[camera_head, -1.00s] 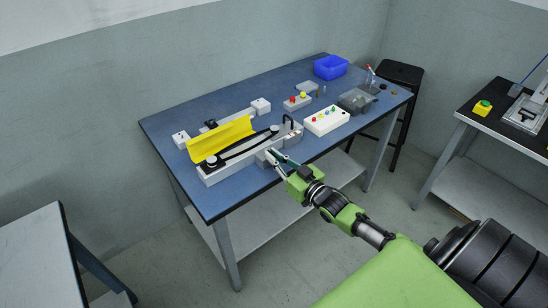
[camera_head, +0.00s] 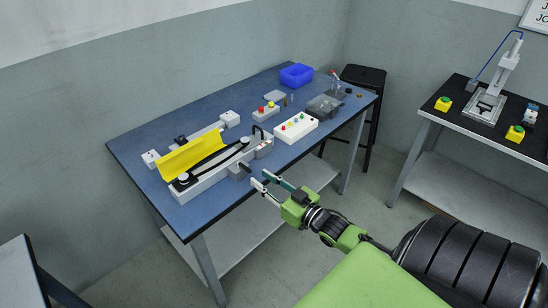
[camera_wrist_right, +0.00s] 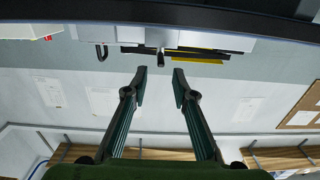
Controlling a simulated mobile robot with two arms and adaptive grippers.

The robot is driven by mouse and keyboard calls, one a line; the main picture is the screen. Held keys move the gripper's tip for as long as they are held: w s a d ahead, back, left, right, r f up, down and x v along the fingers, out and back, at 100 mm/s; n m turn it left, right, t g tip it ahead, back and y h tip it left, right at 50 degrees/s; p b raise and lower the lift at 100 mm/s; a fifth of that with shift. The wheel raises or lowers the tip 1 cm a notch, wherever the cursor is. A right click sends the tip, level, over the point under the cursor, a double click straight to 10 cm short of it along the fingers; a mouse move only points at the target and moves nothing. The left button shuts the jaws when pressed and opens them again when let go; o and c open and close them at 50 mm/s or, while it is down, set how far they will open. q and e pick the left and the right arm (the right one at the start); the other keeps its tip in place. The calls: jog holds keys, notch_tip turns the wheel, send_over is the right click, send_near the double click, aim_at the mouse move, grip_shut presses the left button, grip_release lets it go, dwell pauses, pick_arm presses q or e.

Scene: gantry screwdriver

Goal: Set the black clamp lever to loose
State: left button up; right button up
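The belt fixture (camera_head: 207,181), with a yellow guard (camera_head: 195,158) and a black belt, sits on the blue workbench. A small black lever (camera_head: 246,166) sticks out of the grey block at the fixture's front right; I take it for the clamp lever. In the right wrist view a short black lever (camera_wrist_right: 161,57) shows ahead, between the lines of my fingers. My right gripper (camera_head: 259,178) is open and empty, in front of the lever and apart from it. It also shows open in the wrist view (camera_wrist_right: 160,72). My left gripper is out of view.
A black hooked handle (camera_head: 258,131) stands at the fixture's right end. A white button box (camera_head: 296,127), a grey bin (camera_head: 324,105) and a blue bin (camera_head: 297,75) lie further right. Another table (camera_head: 462,137) stands at right.

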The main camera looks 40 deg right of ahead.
jog(key=shift+s+d, duration=0.2)
jog(key=shift+s, duration=1.95)
jog(key=s+a+f+g+h, duration=0.1)
jog(key=s+f+g, duration=0.45)
jog(key=f, duration=0.95)
jog(key=s+f+g+h, duration=0.1)
jog(key=s+f+g, duration=0.2)
jog(key=s+f, duration=0.9)
jog(key=s+a+f+g, duration=0.4)
jog(key=s+a+f, duration=0.3)
jog(key=s+f, duration=0.4)
jog(key=s+a+f+n+g, duration=0.1)
jog(key=s+a+f+g, duration=0.3)
jog(key=s+a+f, duration=0.4)
jog(key=s+f, duration=0.3)
jog(key=s, duration=0.1)
jog(key=shift+s+p, duration=0.3)
jog(key=shift+p, duration=0.1)
